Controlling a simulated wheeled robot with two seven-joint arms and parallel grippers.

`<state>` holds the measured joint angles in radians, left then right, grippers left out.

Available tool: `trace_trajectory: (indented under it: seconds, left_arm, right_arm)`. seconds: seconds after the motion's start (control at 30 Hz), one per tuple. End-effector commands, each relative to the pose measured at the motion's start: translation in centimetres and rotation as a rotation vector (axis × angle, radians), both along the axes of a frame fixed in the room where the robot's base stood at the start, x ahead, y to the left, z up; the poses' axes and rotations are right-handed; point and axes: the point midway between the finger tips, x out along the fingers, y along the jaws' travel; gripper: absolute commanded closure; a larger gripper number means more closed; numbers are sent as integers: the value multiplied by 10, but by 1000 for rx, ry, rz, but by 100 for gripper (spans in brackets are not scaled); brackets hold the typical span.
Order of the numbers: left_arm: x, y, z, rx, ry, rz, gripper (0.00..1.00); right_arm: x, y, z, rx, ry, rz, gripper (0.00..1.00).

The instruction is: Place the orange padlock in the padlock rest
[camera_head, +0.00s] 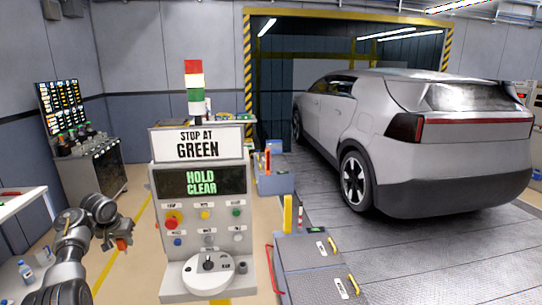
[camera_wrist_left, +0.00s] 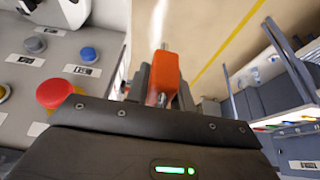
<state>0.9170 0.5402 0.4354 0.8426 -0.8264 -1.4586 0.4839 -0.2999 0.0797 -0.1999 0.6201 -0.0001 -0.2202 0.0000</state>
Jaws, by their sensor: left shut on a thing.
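The orange padlock (camera_wrist_left: 165,72) is between the fingers of my left gripper (camera_wrist_left: 163,98) in the left wrist view, its body pointing away from the wrist. In the head view my left gripper (camera_head: 118,238) is at the lower left, to the left of the control console (camera_head: 203,215). The padlock shows there only as a small orange patch (camera_head: 124,244) at the gripper's tip, partly hidden. The gripper is shut on the padlock and holds it above the floor. I cannot make out the padlock rest for certain. My right gripper is not in view.
The console carries a red stop button (camera_head: 172,218), other buttons and a rotary knob (camera_head: 208,263). A grey car (camera_head: 410,140) stands at the right. A dark cabinet (camera_head: 92,165) is at the back left. A white table (camera_head: 20,200) is at the left edge.

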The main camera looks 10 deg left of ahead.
Motion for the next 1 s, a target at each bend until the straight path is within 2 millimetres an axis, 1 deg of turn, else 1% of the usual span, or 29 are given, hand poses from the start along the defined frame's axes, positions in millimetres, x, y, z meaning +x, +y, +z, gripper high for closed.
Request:
trace_trajectory:
  seconds: [0.03,0.1,0.2,0.27,0.37,0.43,0.47,0.53,0.6,0.67,0.77,0.9,1.0]
  left_arm:
    - [9,-13,-1,5,5,-19,91]
    - [19,-34,-5,5,6,-36,91]
    - [28,-63,-11,5,4,-59,91]
    - [30,-73,-12,7,0,-65,91]
    - [31,-93,-18,5,2,-77,91]
    - [29,-120,-24,6,3,-95,91]
    - [28,-129,-26,8,1,-97,91]
    - [22,-154,-31,7,1,-104,91]
    - [15,-170,-34,8,2,-101,91]
    - [12,-178,-33,10,-4,-95,91]
    - [2,-197,-36,8,-3,-92,91]
    - [-21,-230,-42,6,-1,-71,91]
    - [-32,-242,-42,5,-3,-48,91]
  right_arm:
    - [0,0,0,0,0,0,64]
    - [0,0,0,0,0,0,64]
    - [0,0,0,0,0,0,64]
    - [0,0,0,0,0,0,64]
    - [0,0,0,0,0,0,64]
    - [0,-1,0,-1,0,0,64]
    - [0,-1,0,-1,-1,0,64]
    - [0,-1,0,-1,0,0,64]
    - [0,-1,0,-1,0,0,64]
    - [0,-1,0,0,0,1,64]
    - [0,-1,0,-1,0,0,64]
    - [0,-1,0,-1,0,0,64]
    - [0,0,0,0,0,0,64]
